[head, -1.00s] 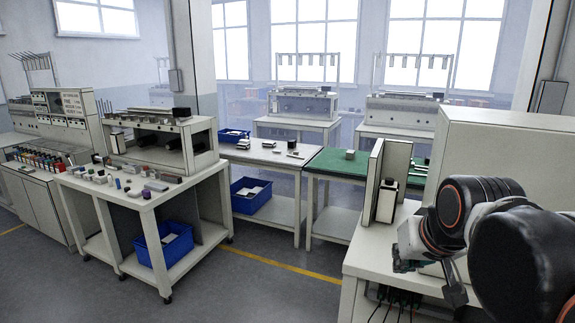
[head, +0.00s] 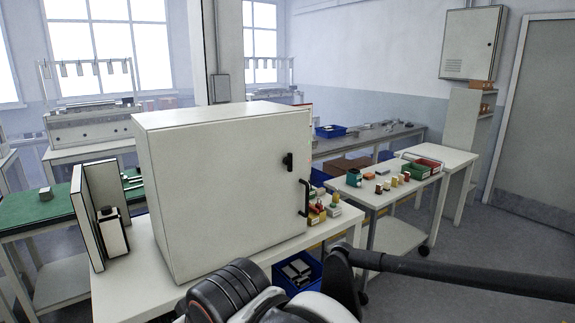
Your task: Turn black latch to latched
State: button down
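A large white cabinet box (head: 222,195) stands on a white table. A small black latch (head: 288,161) sits near the door's right edge, above a black bar handle (head: 304,198). The latch is small, and I cannot tell whether it is latched. Parts of my arm show at the bottom of the head view, in front of the table and below the cabinet. My gripper is not visible in this frame. Nothing covers the latch or the handle.
A black-and-white container and upright panels (head: 93,215) stand left of the cabinet. A blue bin (head: 296,272) sits below the table, partly hidden. A white side table (head: 400,188) with small items stands to the right. A grey wall box (head: 470,42) hangs at the back. Floor is open at right.

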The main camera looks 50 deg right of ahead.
aim_at(288, 161)
jog(key=z, duration=1.45)
